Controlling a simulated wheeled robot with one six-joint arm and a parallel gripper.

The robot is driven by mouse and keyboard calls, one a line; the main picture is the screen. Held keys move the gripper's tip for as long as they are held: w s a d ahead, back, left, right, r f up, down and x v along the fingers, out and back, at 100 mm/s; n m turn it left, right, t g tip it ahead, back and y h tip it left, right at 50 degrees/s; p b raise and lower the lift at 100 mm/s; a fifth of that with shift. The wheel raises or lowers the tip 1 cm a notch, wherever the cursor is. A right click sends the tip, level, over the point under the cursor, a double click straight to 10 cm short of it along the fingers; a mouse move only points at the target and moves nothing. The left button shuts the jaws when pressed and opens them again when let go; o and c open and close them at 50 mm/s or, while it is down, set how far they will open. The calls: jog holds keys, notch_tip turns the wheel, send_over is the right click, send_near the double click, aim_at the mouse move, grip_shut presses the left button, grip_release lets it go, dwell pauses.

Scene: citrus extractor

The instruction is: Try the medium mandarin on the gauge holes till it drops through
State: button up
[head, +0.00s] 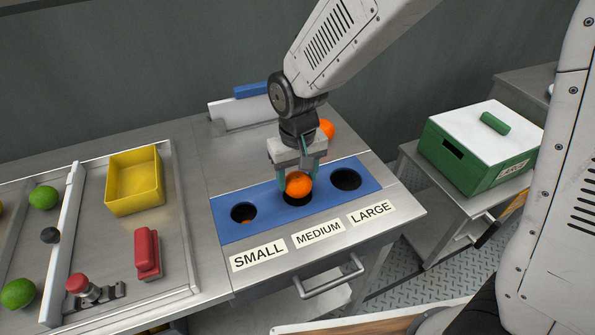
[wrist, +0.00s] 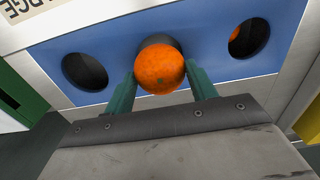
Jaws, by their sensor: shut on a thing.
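My gripper (head: 298,178) is shut on an orange mandarin (head: 299,185), held between its teal fingers. The mandarin is at the middle hole (head: 297,200) of the blue gauge plate (head: 266,199), the one above the MEDIUM label (head: 318,234). In the wrist view the mandarin (wrist: 160,72) covers most of that hole; I cannot tell whether it touches the rim. The large hole (head: 346,180) looks empty. In the small hole (head: 240,212) an orange fruit shows, clearer in the wrist view (wrist: 236,33).
Another orange fruit (head: 327,129) sits behind my gripper, partly hidden. To the left are a yellow bin (head: 134,188), a red block (head: 147,253), a red button (head: 78,284) and green fruits (head: 43,197). A green box with white lid (head: 478,150) stands right.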

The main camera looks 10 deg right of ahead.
jog(key=shift+f, duration=0.35)
jog(key=o, duration=1.2)
jog(key=shift+r, duration=0.1)
notch_tip(320, 180, up, 8)
jog(key=shift+f, duration=0.2)
